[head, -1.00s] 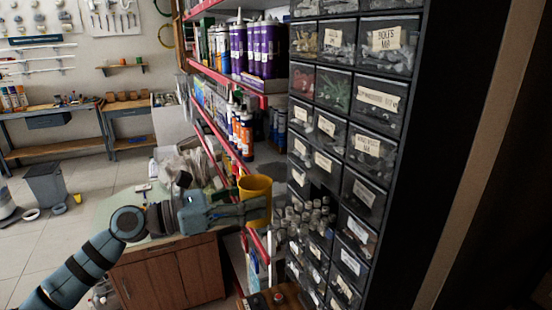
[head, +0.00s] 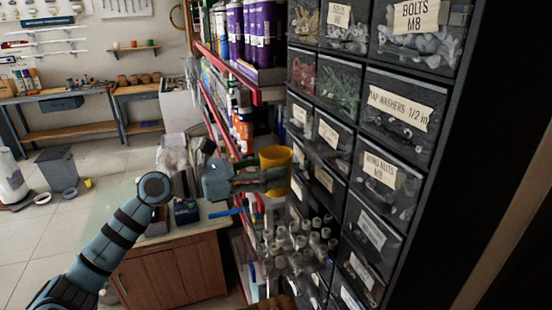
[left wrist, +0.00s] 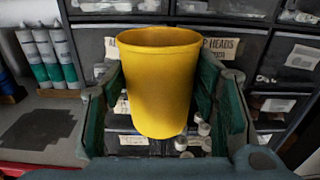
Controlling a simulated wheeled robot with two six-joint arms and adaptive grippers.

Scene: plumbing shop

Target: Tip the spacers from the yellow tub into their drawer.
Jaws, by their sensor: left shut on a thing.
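The yellow tub (head: 276,158) is in my left gripper (head: 268,180), in front of the left edge of the drawer cabinet. It stands about upright. In the left wrist view the tub (left wrist: 155,85) sits between the two fingers, which press on its sides. Its inside is hidden, so I cannot see the spacers in it. Below and beyond the tub are several small pale grey cylindrical pieces (head: 300,238), seemingly in a pulled-out drawer; the tub is above them and apart. I cannot read that drawer's label. My right gripper is not in view.
The dark drawer cabinet (head: 378,145) with labelled drawers fills the right side. Red-edged shelves (head: 232,72) with bottles stand left of it. A wooden cabinet (head: 172,268) is below my left arm. Open floor (head: 40,235) lies at the left.

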